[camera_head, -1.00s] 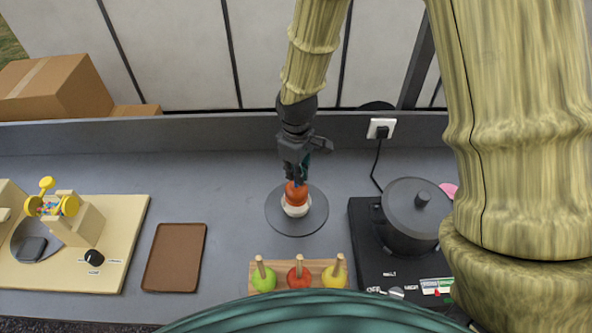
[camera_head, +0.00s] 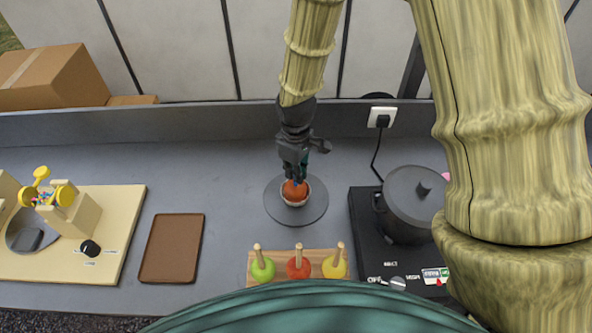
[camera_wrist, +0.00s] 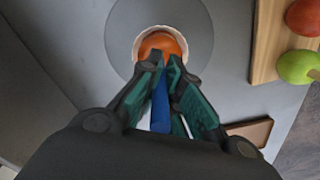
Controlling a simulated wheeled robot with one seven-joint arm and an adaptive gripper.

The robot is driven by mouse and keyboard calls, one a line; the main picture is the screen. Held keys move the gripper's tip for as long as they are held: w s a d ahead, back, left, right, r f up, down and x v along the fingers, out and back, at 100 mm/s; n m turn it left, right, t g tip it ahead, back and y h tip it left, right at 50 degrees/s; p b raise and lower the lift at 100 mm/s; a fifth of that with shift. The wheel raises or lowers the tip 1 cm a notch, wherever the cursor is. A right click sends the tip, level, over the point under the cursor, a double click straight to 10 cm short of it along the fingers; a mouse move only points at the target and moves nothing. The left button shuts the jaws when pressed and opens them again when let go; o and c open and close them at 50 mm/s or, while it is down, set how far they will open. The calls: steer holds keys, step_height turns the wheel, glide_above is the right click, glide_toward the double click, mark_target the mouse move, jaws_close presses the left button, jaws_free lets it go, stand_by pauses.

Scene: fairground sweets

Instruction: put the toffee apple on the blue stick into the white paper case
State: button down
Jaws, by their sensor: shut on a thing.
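The toffee apple (camera_head: 294,190) is orange-red and sits inside the white paper case (camera_head: 295,204), whose pale rim shows around it. The wrist view shows the apple (camera_wrist: 160,44) with the rim of the case (camera_wrist: 137,42) around it. The blue stick (camera_wrist: 160,108) stands between my fingers. My gripper (camera_head: 294,178) is shut on the blue stick, just above the apple. It also shows in the wrist view (camera_wrist: 168,75). The case stands on a round grey disc (camera_head: 277,212). The underside of the apple is hidden by the case.
A wooden rack (camera_head: 252,281) with green, red and yellow apples on plain sticks stands in front. A brown tray (camera_head: 172,248) lies left. A hotplate (camera_head: 362,235) with a grey pot (camera_head: 410,205) stands right. A cream board (camera_head: 125,215) with a yellow-handled device is far left.

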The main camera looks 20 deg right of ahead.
steer(key=shift+f, duration=0.25)
stand_by(0.3)
steer(key=c, duration=1.5)
jaws_free()
steer(key=shift+r, duration=6.05)
steer(key=shift+f, duration=0.1)
